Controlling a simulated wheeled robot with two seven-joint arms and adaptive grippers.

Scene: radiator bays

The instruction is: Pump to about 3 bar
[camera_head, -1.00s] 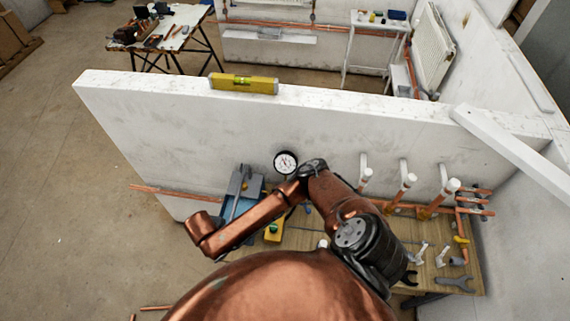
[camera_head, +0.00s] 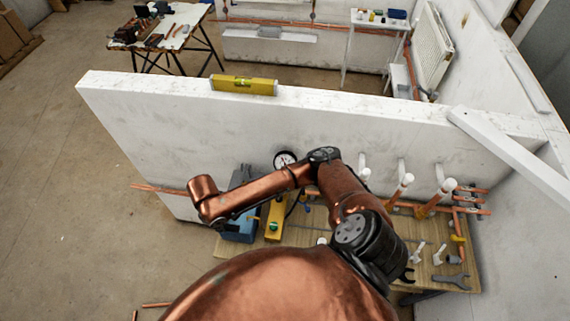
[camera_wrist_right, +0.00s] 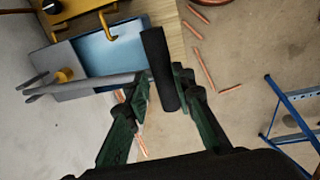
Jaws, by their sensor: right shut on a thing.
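The test pump is a blue tank (camera_head: 239,230) with a grey top, at the left end of the workbench; my right arm covers part of it. Its blue trough also shows in the right wrist view (camera_wrist_right: 115,47). A grey lever (camera_wrist_right: 95,86) runs across the pump to a black handle grip (camera_wrist_right: 162,70). My right gripper (camera_wrist_right: 160,88) is shut on this grip; in the head view my forearm and wrist hide the jaws. The round white pressure gauge (camera_head: 285,159) is at the wall, its lower part covered by my arm; its reading is too small to tell. My left gripper is not in view.
White-topped copper pipes (camera_head: 403,184) rise at the right, with tools on the bench (camera_head: 436,272). A yellow level (camera_head: 243,85) lies on the low wall. Blue frame legs (camera_wrist_right: 290,115) stand on the floor.

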